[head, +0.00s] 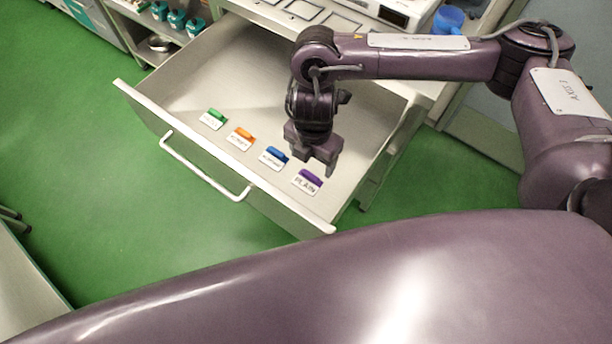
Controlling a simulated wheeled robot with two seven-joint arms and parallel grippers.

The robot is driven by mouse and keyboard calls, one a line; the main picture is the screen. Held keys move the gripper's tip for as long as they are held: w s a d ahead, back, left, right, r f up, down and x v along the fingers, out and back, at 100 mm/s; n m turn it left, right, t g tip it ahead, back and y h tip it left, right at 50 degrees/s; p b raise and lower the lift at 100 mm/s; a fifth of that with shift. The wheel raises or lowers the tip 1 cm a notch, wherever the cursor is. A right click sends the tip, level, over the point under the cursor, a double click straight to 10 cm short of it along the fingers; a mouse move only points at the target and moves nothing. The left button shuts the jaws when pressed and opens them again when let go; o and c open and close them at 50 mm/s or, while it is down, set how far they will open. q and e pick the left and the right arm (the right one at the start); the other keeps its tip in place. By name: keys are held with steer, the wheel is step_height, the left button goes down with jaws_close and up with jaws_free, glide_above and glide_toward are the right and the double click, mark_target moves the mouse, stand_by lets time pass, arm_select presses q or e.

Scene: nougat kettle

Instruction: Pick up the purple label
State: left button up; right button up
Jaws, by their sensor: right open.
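The purple label (308,181) lies in the open drawer near its right front corner. It has a purple top strip and a white face that reads PLAIN. My right gripper (316,168) is open and points down just above and behind the purple label, with its fingertips close to it. I cannot tell whether they touch it. My left gripper is not in view.
The open drawer (205,165) also holds a blue label (273,158), an orange label (240,138) and a green label (212,119) in a row left of the purple one. The drawer's front wall and handle (205,172) stand close to the labels. The drawer's back left is clear.

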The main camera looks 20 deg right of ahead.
mark_target(309, 180)
steer(key=f+b, duration=0.1)
steer(key=f, duration=0.2)
steer(key=w+f+b, duration=0.1)
steer(key=f+b, duration=0.1)
steer(key=f, duration=0.2)
steer(key=f+b, duration=0.1)
steer(key=f, duration=0.2)
steer(key=shift+w+a+f, duration=0.15)
steer(key=shift+f, duration=0.25)
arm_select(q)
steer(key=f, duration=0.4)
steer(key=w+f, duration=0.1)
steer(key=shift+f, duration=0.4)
arm_select(e)
steer(key=shift+c, duration=0.4)
